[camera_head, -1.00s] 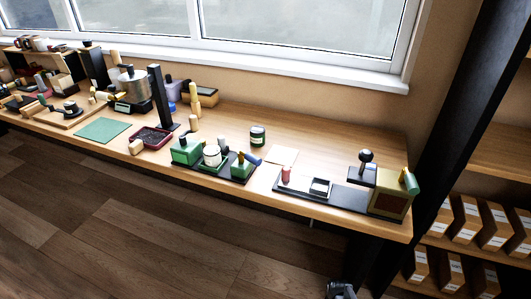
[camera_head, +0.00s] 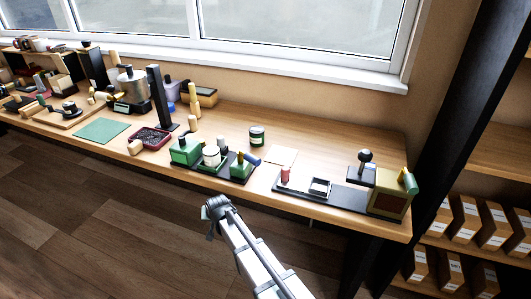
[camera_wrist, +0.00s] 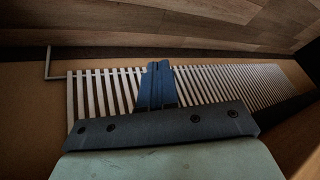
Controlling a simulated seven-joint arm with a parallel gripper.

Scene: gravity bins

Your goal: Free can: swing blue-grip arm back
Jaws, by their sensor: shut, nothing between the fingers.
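The blue grip (camera_head: 250,158) is a short blue cylinder slanting over the right green block (camera_head: 240,170) of a dark fixture on the bench. A pale can (camera_head: 211,157) stands in this fixture, between the right block and the left green block (camera_head: 185,151). Whether the grip's arm touches the can is too small to tell. My gripper (camera_wrist: 158,66) shows in the wrist view with its blue fingers together and nothing between them. In the head view my arm rises in front of the bench, below the fixture and apart from it; the fingers are not clear there.
A dark green jar (camera_head: 257,136) stands behind the fixture. To the right is a dark board (camera_head: 340,197) with a pink peg (camera_head: 285,174) and a box. A black post (camera_head: 159,97) stands left. The wrist view shows a pale slatted grille (camera_wrist: 230,83) and wood floor.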

